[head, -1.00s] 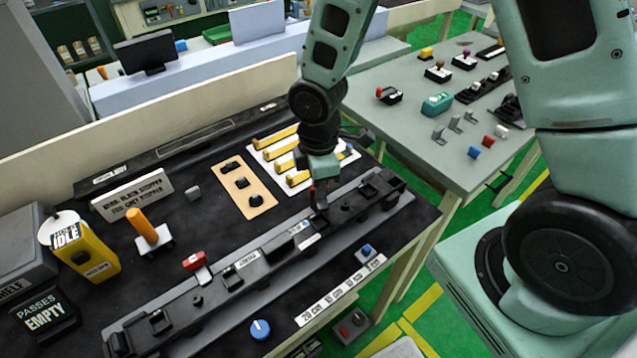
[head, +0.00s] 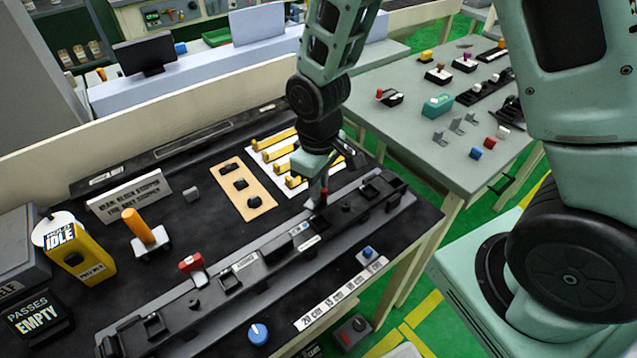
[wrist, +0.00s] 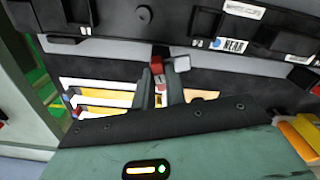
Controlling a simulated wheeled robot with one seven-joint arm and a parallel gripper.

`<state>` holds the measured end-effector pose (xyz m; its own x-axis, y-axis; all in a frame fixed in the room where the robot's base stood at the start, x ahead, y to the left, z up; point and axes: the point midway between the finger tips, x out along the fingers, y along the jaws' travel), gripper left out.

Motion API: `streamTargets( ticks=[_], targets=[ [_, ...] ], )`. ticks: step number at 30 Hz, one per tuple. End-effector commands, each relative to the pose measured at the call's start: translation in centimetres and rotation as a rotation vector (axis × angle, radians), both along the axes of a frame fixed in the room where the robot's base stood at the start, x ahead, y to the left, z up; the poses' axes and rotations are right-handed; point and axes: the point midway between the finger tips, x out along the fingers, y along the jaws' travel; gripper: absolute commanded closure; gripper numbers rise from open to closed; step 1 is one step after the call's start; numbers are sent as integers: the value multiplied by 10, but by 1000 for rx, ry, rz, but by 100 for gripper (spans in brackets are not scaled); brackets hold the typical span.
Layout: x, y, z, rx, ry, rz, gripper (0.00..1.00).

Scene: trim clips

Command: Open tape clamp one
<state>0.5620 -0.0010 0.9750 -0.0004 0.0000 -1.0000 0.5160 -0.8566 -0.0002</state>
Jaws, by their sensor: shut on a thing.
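A long black fixture rail (head: 190,320) runs across the dark bench. One red-handled clamp (head: 191,263) stands on its left part, clear of my arm. My gripper (head: 322,188) is low over the rail's right part, its fingers closed on a small red handle (head: 323,196). In the wrist view the gripper (wrist: 161,84) has its fingers close together, with the red handle (wrist: 156,63) at their tips and a pale grey block (wrist: 182,64) beside it. The fingers hide much of this clamp, and I cannot read a clamp number.
Yellow pieces lie on a white sheet (head: 256,154) behind my gripper, near a tan board (head: 229,180) with black parts. An orange-handled tool (head: 138,226), a yellow box (head: 83,250) and a blue knob (head: 258,333) are farther left. A grey table (head: 400,125) stands right.

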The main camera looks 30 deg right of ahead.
Motion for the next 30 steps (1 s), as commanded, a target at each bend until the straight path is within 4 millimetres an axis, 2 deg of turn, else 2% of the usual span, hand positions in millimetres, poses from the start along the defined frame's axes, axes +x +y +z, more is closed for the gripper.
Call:
streamTargets(
  ticks=[9, 23, 24, 26, 30],
  targets=[
    [1, 0, 1, 0, -2, -92, 100],
    [1, 0, 1, 0, -2, -103, 100],
    [1, 0, 1, 0, -2, -103, 79],
    [1, 0, 1, 0, -2, -103, 65],
    [0, 0, 0, 0, -1, -102, 65]
  ],
)
